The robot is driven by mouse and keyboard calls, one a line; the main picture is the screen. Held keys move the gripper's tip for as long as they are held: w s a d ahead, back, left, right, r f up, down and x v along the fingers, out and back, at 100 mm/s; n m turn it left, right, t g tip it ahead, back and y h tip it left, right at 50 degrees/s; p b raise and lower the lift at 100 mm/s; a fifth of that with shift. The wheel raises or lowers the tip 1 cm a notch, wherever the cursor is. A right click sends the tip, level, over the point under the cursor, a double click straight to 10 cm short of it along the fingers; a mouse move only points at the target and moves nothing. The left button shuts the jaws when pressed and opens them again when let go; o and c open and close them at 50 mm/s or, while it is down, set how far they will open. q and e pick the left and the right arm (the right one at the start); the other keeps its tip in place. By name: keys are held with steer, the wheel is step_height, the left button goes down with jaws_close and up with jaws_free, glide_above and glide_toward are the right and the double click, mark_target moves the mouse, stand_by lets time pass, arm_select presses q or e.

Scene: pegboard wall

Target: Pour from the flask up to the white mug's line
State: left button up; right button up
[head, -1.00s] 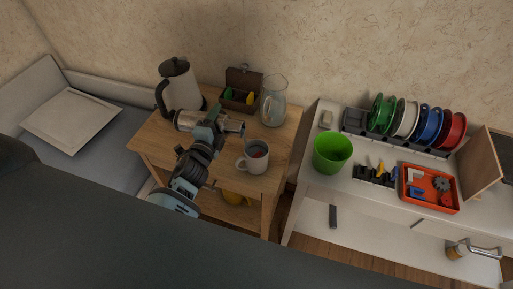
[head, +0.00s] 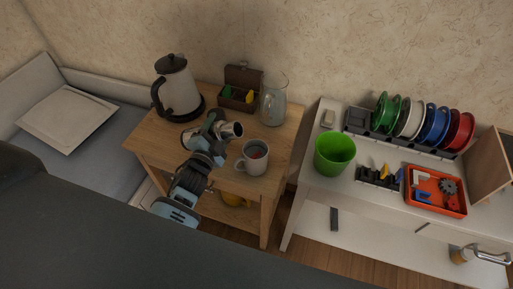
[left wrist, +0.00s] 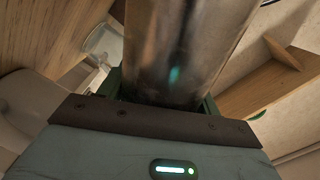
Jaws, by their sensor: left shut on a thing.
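My left gripper (head: 212,133) is shut on the silver metal flask (head: 231,130), above the small wooden table. The flask is tilted, with its open mouth to the right, up and left of the white mug. In the left wrist view the flask (left wrist: 185,50) fills the space between the fingers. The white mug (head: 251,167) stands upright on the table near its front edge, handle to the left. A reddish mark shows inside it; the liquid level is too small to tell. No stream shows between flask and mug. My right gripper is out of view.
A kettle (head: 176,88), a box with green and yellow items (head: 240,98) and a glass pitcher (head: 273,106) stand behind on the wooden table (head: 275,190). A white desk to the right holds a green bucket (head: 334,154), spools and an orange tray (head: 437,205).

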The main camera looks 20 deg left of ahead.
mark_target(225, 123)
arm_select(q)
steer(key=shift+w+r+n, duration=0.1)
steer(key=shift+r+n, duration=0.2)
steer(key=shift+r, duration=0.05)
steer(key=n, duration=0.2)
steer(key=d+r+n+p, duration=0.1)
steer(key=n, duration=0.1)
steer(key=n+p, duration=0.1)
steer(key=n, duration=0.1)
steer(key=shift+w+d+r, duration=0.1)
steer(key=shift+d+r, duration=0.1)
steer(key=shift+d, duration=0.15)
steer(key=n, duration=0.3)
steer(key=shift+d+r, duration=0.15)
steer(key=shift+d, duration=0.2)
steer(key=shift+d+n+p, duration=0.1)
steer(key=shift+n+p, duration=0.2)
steer(key=shift+n, duration=0.1)
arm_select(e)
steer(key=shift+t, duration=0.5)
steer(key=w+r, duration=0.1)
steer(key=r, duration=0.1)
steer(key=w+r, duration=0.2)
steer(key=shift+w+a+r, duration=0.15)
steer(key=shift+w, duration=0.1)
